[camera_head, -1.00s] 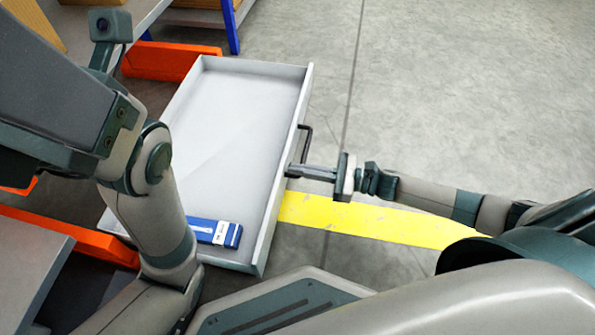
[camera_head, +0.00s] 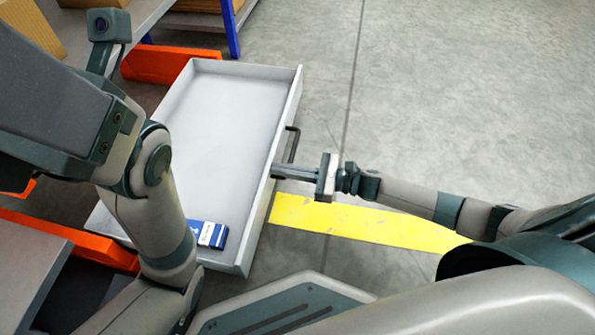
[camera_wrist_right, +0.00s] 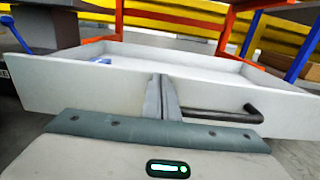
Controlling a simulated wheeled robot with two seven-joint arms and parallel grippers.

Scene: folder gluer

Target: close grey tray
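The grey tray (camera_head: 228,115) is a shallow drawer pulled out toward the right in the head view. Its front panel carries a dark bar handle (camera_head: 293,144), which also shows in the right wrist view (camera_wrist_right: 228,116). My right gripper (camera_head: 276,171) has its fingers together, with the tips at the front panel beside the handle, not around it. In the right wrist view the fingers (camera_wrist_right: 162,80) point at the panel, left of the handle. Nothing shows between them. My left arm crosses over the left part of the tray; its gripper is out of view.
A blue and white box (camera_head: 208,234) lies inside the tray at its near end. Orange beams (camera_head: 170,65) and a blue post (camera_head: 230,30) stand around the tray. A yellow floor stripe (camera_head: 350,222) runs under my right arm. The floor at right is clear.

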